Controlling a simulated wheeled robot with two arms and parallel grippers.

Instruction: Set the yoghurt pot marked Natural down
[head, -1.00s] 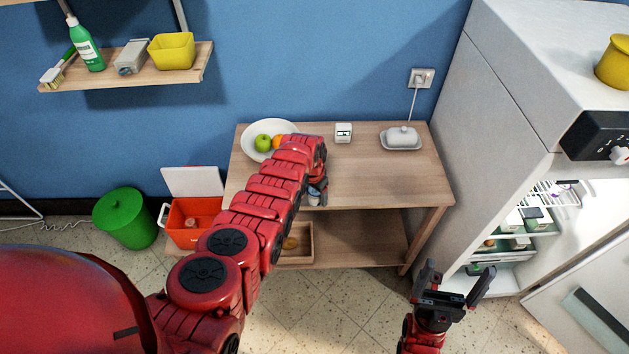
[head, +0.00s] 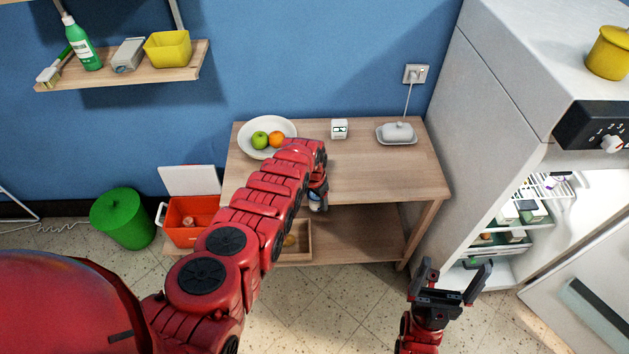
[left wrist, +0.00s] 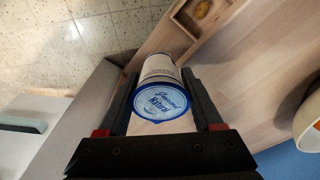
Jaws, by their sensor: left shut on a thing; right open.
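The yoghurt pot (left wrist: 160,101) has a blue and white lid that reads Natural in the left wrist view. My left gripper (left wrist: 162,95) is shut on it, with a black finger on each side of the pot. In the head view my left gripper (head: 318,196) is at the front edge of the wooden table (head: 385,178), mostly behind my arm, and only a small part of the pot shows there. I cannot tell if the pot touches anything below. My right gripper (head: 449,285) is open and empty, in front of the fridge.
A bowl (head: 284,125) with fruit, a small white timer (head: 339,129) and a butter dish (head: 397,133) stand along the table's back. The tabletop's right front is clear. A lower shelf holds a wooden tray (head: 303,243). The fridge (head: 520,215) stands open at right.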

